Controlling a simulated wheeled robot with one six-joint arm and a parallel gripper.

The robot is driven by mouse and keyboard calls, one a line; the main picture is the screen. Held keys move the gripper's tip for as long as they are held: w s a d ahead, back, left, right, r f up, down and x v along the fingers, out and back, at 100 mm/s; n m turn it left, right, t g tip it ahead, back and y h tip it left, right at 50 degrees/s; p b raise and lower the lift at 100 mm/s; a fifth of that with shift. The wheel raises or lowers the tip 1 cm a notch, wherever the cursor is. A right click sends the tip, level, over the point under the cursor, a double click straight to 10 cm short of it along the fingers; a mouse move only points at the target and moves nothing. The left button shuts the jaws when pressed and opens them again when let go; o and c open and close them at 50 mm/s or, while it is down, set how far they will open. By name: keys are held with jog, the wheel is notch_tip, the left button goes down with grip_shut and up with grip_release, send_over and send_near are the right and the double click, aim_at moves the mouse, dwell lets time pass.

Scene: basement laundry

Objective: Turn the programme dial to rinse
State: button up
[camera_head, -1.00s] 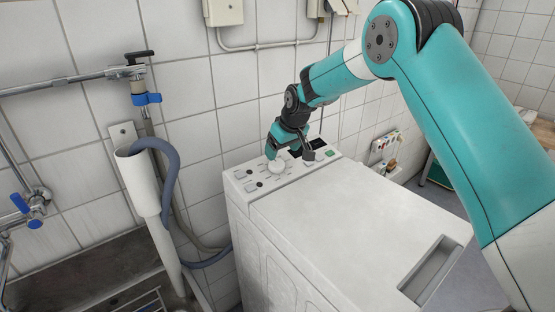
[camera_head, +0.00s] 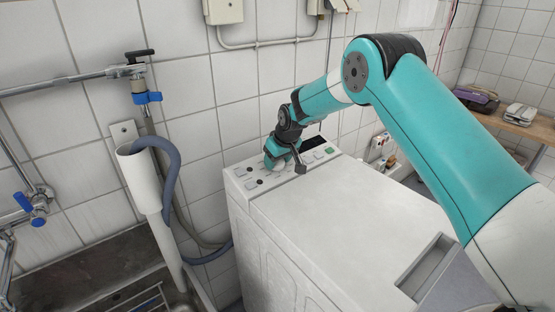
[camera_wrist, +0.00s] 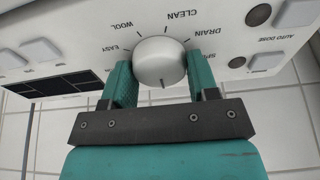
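In the head view my gripper (camera_head: 275,160) is over the panel (camera_head: 246,182) and hides the dial.
The white washing machine (camera_head: 340,215) has a flat clear lid. Other panel buttons (camera_wrist: 299,12) lie close to the dial. A grey hose (camera_head: 172,185) and a white pipe (camera_head: 140,180) stand at the left, and the tiled wall (camera_head: 190,85) is close behind.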

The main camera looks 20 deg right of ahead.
jog(key=shift+n, duration=0.4)
jog(key=n+b, duration=0.2)
jog(key=shift+f+n, duration=0.1)
jog(key=shift+n, duration=0.3)
jog(key=shift+n+g+y+b, duration=0.3)
jog(key=shift+n+b, duration=0.4)
jog(key=shift+n, duration=1.5)
jog(key=o, duration=0.9)
jog(key=b+v, duration=0.2)
jog(key=v, duration=1.5)
jog(key=shift+r, duration=0.35)
